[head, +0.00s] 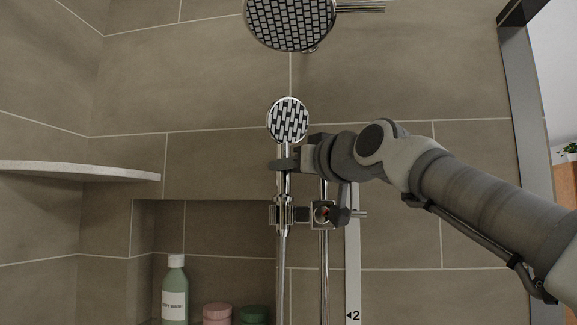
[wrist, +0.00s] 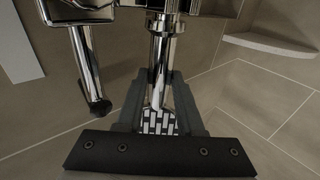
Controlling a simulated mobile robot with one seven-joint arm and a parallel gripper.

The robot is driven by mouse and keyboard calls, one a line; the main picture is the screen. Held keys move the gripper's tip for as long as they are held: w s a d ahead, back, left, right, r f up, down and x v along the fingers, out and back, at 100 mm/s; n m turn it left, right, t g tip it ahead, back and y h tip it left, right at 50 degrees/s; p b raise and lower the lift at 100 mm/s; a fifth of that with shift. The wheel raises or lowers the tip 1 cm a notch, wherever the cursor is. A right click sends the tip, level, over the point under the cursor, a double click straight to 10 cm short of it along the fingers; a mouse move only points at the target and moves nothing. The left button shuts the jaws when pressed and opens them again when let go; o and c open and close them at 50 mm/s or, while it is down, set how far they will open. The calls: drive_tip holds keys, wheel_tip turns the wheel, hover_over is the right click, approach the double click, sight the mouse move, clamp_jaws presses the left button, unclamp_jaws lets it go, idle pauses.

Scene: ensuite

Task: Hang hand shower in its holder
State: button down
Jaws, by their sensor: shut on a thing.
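The chrome hand shower (head: 289,120) is upright, its round patterned face toward the head camera. My gripper (head: 284,165) is shut on its handle just below the head. In the wrist view my gripper's fingers (wrist: 158,90) lie on both sides of the chrome handle (wrist: 158,62), with part of the patterned head beyond them. The holder (head: 283,214) is a chrome clamp on the slide bar (head: 323,262), below my gripper. The handle lines up with the holder and chrome continues below it. I cannot tell whether the handle is fully seated.
A large overhead shower (head: 290,20) hangs above. A corner shelf (head: 80,170) is on the left. A wall niche holds a green bottle (head: 175,292), a pink jar (head: 217,314) and a dark green jar (head: 249,314). A white strip (head: 353,270) runs beside the bar.

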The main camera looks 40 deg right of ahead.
drive_tip(key=c, duration=0.5)
unclamp_jaws()
drive_tip(key=shift+o, duration=0.2)
drive_tip(key=s+a+f+b, duration=0.1)
drive_tip(key=s+a+b, duration=0.1)
drive_tip(key=s, duration=1.5)
drive_tip(key=shift+s+a+b, duration=0.15)
drive_tip(key=shift+a+b, duration=0.25)
drive_tip(key=shift+b, duration=0.2)
